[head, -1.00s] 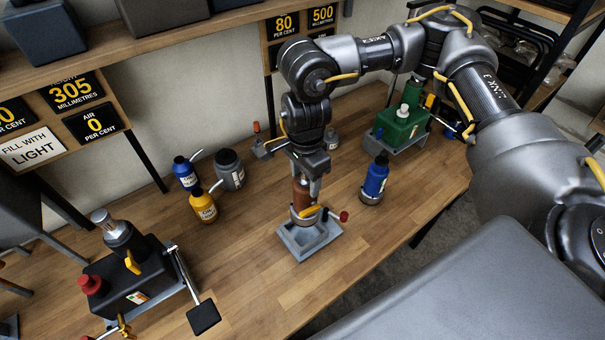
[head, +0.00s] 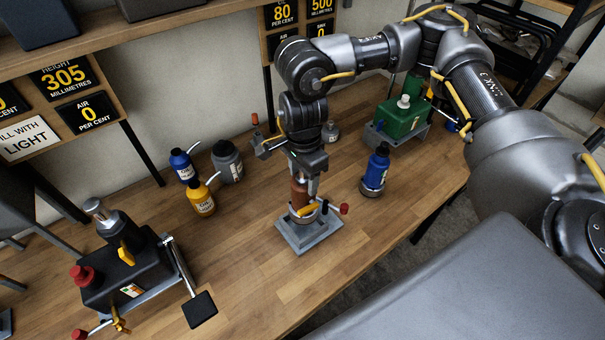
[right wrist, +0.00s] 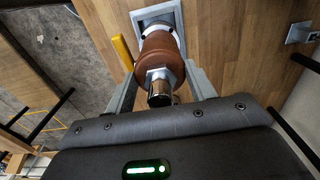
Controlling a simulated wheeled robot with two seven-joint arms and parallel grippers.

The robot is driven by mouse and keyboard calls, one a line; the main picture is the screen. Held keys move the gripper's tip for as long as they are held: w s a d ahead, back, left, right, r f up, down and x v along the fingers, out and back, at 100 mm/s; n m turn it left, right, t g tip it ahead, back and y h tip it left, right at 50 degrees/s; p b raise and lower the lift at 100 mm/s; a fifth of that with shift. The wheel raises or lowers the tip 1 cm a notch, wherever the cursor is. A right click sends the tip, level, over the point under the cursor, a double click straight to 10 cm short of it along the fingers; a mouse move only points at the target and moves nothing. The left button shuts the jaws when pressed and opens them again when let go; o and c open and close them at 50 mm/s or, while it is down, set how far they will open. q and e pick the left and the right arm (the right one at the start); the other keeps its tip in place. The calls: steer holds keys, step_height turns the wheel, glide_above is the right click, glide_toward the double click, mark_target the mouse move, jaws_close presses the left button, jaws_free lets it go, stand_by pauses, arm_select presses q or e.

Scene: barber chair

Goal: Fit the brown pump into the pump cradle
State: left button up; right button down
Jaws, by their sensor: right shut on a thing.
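My right gripper (head: 304,176) is shut on the brown pump (head: 299,193) and holds it upright at the grey pump cradle (head: 322,236). In the right wrist view the brown pump (right wrist: 163,58) stands between the two fingers (right wrist: 160,84), with its far end at the square cradle (right wrist: 176,17). The pump's lower end overlaps the cradle's opening; whether it is fully seated I cannot tell. A yellow lever (right wrist: 122,52) is beside the pump, and a red-knobbed handle (head: 343,209) shows at its right. My left gripper is not in view.
A blue bottle (head: 376,169) stands right of the cradle, with a green device (head: 402,120) behind it. Yellow (head: 201,199), blue (head: 182,165) and grey (head: 228,163) bottles stand to the left. A black machine (head: 130,275) is at front left. Bare wood surrounds the cradle.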

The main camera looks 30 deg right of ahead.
steer(key=shift+f+b, duration=0.9)
steer(key=shift+f, duration=0.4)
stand_by(1.0)
steer(key=shift+f+b, duration=2.15)
steer(key=shift+f, duration=0.1)
steer(key=c, duration=0.7)
jaws_free()
steer(key=shift+o, duration=1.3)
steer(key=shift+s, duration=0.1)
steer(key=shift+f, duration=0.1)
